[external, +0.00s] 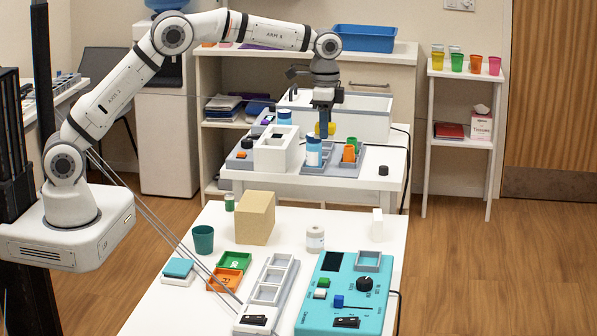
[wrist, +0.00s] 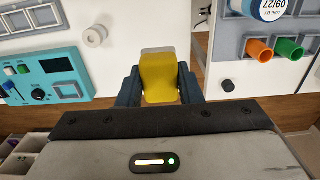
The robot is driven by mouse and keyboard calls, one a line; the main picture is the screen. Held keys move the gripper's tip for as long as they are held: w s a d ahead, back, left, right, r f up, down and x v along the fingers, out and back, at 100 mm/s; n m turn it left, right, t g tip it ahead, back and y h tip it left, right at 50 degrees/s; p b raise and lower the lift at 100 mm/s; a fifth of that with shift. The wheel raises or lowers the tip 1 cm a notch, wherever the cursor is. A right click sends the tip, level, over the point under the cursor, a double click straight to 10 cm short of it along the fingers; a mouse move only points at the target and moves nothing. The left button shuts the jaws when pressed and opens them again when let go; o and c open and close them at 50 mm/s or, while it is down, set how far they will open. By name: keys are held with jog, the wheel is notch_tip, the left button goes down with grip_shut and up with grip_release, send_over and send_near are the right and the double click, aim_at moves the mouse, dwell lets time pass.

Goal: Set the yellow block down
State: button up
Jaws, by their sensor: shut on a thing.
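The yellow block (wrist: 160,80) is between the two dark fingers of my gripper (wrist: 158,88) in the wrist view. The fingers press on its left and right sides. In the external view my gripper (external: 325,122) points down, with a bit of the yellow block (external: 331,128) showing behind the dark fingers. The block looks held in the air, and I cannot tell its height above the tables. A pale patch shows just beyond the block's upper edge in the wrist view.
The front white table (external: 180,310) carries a teal panel (external: 318,318), a tan block (external: 255,218), a white block (external: 377,224) and small trays. The back table (external: 392,158) holds a blue-labelled bottle (external: 313,152), orange and green cups, and a black knob (external: 383,171). A floor gap separates the tables.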

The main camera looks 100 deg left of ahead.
aim_at(324, 225)
jog(key=f, duration=0.7)
jog(key=d+f+p, duration=0.1)
jog(key=f, duration=1.5)
jog(key=shift+w+d, duration=0.2)
jog(key=shift+d, duration=0.15)
jog(key=o, duration=1)
jog(key=shift+c, duration=0.2)
jog(key=shift+p, duration=0.35)
notch_tip(324, 225, up, 12)
jog(key=r+b, duration=0.1)
jog(key=b, duration=0.1)
jog(key=s+d+r, duration=0.5)
jog(key=d+r, duration=0.3)
jog(key=s+d+r+t, duration=0.1)
jog(key=s+d+r, duration=0.3)
jog(key=s+d, duration=0.4)
jog(key=s+d+r+t, duration=0.1)
jog(key=s+d+r, duration=0.4)
jog(key=s, duration=0.6)
jog(key=s+d+f, duration=0.2)
jog(key=s, duration=0.4)
jog(key=s+d+f+t, duration=0.1)
jog(key=s+d+f, duration=0.1)
jog(key=s, duration=0.4)
jog(key=shift+d, duration=0.35)
